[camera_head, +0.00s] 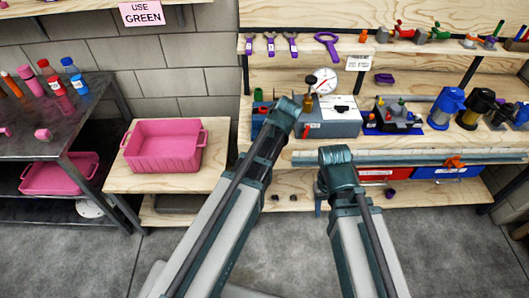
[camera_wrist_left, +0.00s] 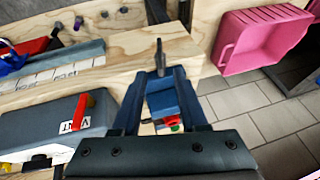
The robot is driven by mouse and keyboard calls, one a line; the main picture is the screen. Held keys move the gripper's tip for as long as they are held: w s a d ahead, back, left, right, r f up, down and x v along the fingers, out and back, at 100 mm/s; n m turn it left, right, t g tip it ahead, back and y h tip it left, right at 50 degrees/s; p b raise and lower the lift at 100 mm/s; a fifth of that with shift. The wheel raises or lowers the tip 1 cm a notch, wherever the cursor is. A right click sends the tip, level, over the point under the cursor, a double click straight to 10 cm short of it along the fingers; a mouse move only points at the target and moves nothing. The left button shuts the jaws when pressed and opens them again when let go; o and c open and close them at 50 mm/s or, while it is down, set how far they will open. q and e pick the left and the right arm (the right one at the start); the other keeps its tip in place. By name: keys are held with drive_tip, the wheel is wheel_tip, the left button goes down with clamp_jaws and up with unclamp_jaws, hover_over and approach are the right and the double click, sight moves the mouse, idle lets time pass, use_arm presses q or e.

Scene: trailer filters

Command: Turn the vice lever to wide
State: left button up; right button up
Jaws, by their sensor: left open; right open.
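A grey box (camera_head: 335,126) stands on the workbench, with a red lever (camera_head: 307,130) on its front. In the left wrist view the red lever (camera_wrist_left: 80,113) sticks up beside a white label. I cannot tell for certain whether this is the vice lever. My left gripper (camera_wrist_left: 162,74) is open, its fingers over the bench's end beside the box. A thin dark upright rod (camera_wrist_left: 160,50) shows near its fingertips; contact cannot be told. My right gripper (camera_head: 318,203) is open and mostly hidden by its arm, low in front of the bench.
A pink bin (camera_head: 163,146) stands on the low wooden shelf at left. Blue and dark containers (camera_head: 447,107) crowd the bench's right. A dial gauge (camera_head: 322,81) stands behind the box. A grey bar (camera_head: 420,155) runs along the bench front. The floor in front is clear.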

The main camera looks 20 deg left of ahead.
use_arm(q)
drive_tip(key=b+x, duration=0.7)
drive_tip(key=x, duration=0.2)
drive_tip(key=shift+w+f, duration=0.15)
clamp_jaws()
